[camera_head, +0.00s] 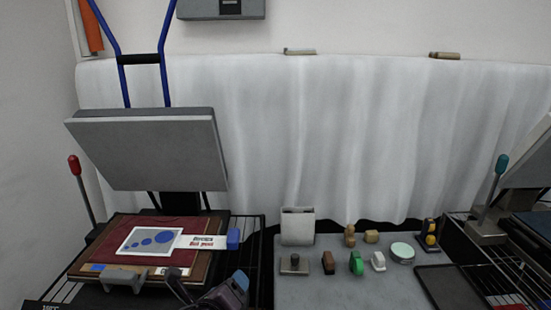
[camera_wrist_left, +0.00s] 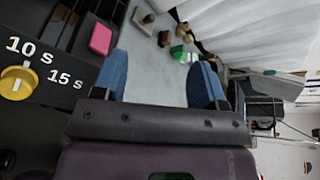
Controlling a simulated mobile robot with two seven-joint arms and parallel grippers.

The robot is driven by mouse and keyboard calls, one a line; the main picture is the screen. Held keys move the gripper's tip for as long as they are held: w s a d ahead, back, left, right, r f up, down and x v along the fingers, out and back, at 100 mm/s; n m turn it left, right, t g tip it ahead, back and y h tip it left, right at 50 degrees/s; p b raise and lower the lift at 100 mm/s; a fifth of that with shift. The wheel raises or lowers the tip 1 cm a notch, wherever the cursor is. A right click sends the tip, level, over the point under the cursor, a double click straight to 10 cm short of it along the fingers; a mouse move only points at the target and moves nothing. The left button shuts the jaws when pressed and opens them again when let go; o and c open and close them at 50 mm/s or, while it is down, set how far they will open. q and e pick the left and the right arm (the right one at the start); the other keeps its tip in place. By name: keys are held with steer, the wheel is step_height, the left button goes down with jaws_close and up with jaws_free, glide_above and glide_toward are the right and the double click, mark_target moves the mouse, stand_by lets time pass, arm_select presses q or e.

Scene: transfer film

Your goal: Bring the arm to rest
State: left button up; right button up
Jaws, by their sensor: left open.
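My left gripper (camera_head: 232,288) is low in the head view, in front of the left heat press and at its right corner. In the left wrist view the blue fingers of the left gripper (camera_wrist_left: 160,85) stand wide apart with nothing between them. The left press has a raised grey upper plate (camera_head: 150,150) and a maroon lower bed (camera_head: 195,222). On the bed lies a white sheet with blue dots (camera_head: 140,241), with a printed strip (camera_head: 203,242) and a blue block (camera_head: 233,238) at its right. My right gripper is in neither view.
A grey table (camera_head: 325,292) holds several small stamps and blocks, a round tin (camera_head: 402,252) and a dark tray (camera_head: 450,287). A red-knobbed lever (camera_head: 75,166) rises left; a second press with a teal-knobbed lever (camera_head: 501,164) stands right. A yellow timer knob (camera_wrist_left: 17,83) shows in the wrist view.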

arm_select(q)
steer(key=s+a+f+n+g+y, duration=0.1)
steer(key=s+a+f+n, duration=0.7)
steer(key=n, duration=0.6)
steer(key=s+a+f+n+g+y+b, duration=0.1)
steer(key=s+a+f+n, duration=0.8)
steer(key=s+f+n, duration=0.4)
steer(key=shift+a+f+n+y, duration=0.3)
steer(key=shift+n+y, duration=0.1)
steer(key=shift+n, duration=0.4)
